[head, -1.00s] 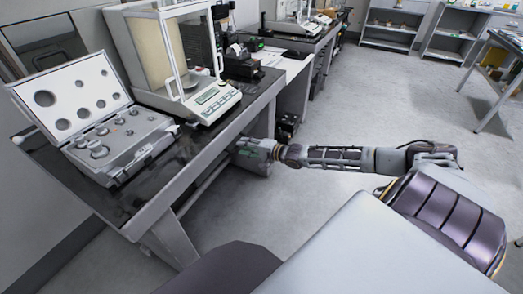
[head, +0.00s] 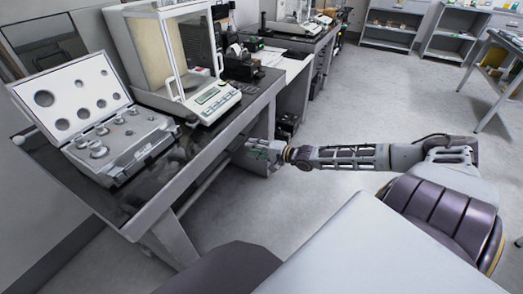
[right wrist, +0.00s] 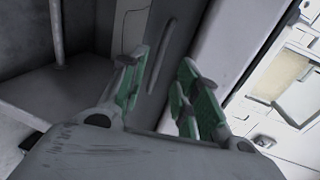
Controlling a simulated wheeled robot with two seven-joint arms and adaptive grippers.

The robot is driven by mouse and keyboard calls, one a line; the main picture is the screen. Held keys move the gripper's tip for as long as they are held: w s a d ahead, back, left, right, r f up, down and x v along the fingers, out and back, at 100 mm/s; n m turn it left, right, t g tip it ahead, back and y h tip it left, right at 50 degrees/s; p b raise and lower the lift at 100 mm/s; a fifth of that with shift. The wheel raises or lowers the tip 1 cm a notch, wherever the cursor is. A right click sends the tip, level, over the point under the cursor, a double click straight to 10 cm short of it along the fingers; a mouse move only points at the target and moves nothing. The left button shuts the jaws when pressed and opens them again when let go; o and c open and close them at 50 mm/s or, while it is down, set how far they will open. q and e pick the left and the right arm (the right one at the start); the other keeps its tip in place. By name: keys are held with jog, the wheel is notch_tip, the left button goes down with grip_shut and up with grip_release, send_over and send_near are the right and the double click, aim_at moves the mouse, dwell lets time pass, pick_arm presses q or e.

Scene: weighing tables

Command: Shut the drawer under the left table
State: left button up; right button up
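The left table (head: 130,195) runs along the left side of the head view. My right gripper (head: 264,152) is beside this table's right edge, below the tabletop. In the right wrist view its two green-padded fingers (right wrist: 160,78) are apart, with nothing clearly held between them. A grey panel with a long dark slot (right wrist: 183,45), which looks like the drawer front, stands just beyond the fingertips. I cannot tell whether they touch it. In the head view the drawer is largely hidden by the gripper and tabletop, so how far it stands out is unclear. My left gripper is out of view.
A balance with a glass case (head: 212,98) and an open case of weights (head: 115,145) stand on the left table. A second table (head: 320,45) with equipment lies beyond. The floor (head: 370,95) to the right is clear up to the shelves (head: 390,35).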

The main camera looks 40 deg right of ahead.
jog(key=shift+v, duration=1.2)
jog(key=shift+s+d, duration=0.15)
jog(key=shift+s+r, duration=0.1)
jog(key=shift+s, duration=0.3)
dwell(0.4)
